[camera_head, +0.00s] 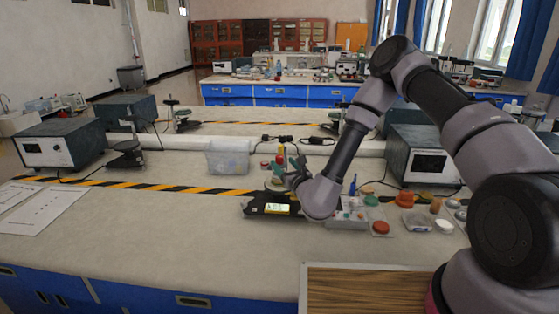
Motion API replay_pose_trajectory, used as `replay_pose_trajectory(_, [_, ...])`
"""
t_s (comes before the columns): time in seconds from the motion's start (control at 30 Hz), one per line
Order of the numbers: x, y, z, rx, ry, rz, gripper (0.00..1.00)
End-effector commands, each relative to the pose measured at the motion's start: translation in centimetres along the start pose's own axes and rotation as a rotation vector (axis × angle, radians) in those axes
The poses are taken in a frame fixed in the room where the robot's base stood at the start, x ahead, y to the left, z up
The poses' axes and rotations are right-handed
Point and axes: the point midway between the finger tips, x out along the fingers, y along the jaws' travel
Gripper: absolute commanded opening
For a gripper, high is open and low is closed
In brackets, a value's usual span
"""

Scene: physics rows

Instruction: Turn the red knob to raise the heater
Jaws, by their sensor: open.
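A black device (255,207) with a lit greenish display lies on the bench at the middle. My gripper (292,172) is just behind it, partly covered by my wrist, and is open. A small red piece (279,160) shows just behind the fingers, near yellow and green bits. I cannot tell whether it is the red knob or whether the fingers touch it. I cannot make out the heater for certain.
A clear plastic bin (228,158) stands left of my gripper. Orange and red lidded pots (405,198) and small trays stand to the right. Grey boxed instruments (62,143) stand at left and right. The front left of the bench is clear except for paper sheets (42,208).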

Motion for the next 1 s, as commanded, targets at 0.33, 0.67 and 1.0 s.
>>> replay_pose_trajectory(0.33, [4.0,0.0,0.0,0.001,-0.001,0.002,0.67])
replay_pose_trajectory(0.67, [4.2,0.1,0.1,0.001,0.0,0.002,0.51])
replay_pose_trajectory(1.0, [4.2,0.0,0.1,0.001,-0.001,0.007,0.0])
